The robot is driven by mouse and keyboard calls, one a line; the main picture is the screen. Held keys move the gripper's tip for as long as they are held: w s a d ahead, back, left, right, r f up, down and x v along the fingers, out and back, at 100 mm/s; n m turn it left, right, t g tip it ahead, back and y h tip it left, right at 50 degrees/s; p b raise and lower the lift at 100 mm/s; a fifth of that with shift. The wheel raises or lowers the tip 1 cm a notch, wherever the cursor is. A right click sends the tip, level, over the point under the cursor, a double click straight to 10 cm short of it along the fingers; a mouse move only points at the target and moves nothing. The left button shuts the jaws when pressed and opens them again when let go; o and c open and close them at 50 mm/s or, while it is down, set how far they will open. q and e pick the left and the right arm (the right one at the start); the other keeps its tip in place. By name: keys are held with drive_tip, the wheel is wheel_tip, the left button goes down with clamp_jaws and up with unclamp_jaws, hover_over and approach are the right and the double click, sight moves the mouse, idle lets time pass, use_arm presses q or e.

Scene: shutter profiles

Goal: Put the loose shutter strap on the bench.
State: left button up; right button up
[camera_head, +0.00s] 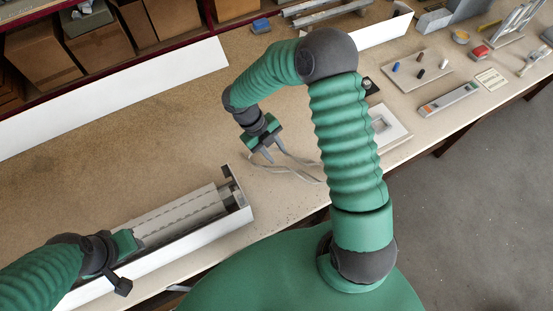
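The pale grey shutter strap (299,172) lies in loose loops on the bench (190,100), right of the shutter box. My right gripper (277,155) points down at the strap's left part. Its two dark fingers stand apart, with no strap clearly clamped between them. My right arm hides part of the bench beyond the strap. My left gripper (124,262) is at the lower left, over the near side of the long white shutter box (200,240). Its fingertips are not clear, so its opening cannot be told. Grey slatted profiles (180,215) lie in the box.
Cardboard boxes (42,50) stand on a shelf at the back left, behind a long white panel (120,95). A white framed plate (388,130) and a tray of small coloured pieces (415,68) lie to the right. The middle left of the bench is clear.

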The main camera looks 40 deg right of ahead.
drive_tip(key=s+a+r+n+t+y, duration=0.1)
drive_tip(key=s+a+r+n+t, duration=0.1)
drive_tip(key=n, duration=1)
drive_tip(key=s+a+r+n+t+y, duration=0.1)
drive_tip(key=r+n, duration=0.4)
drive_tip(key=n, duration=0.7)
drive_tip(key=s+a+r+n+t+y, duration=0.1)
drive_tip(key=s+a+r+n+t, duration=0.2)
drive_tip(key=n, duration=0.8)
drive_tip(key=shift+s+a+r+n, duration=0.2)
drive_tip(key=shift+s+a+n, duration=0.15)
drive_tip(key=shift+s, duration=0.35)
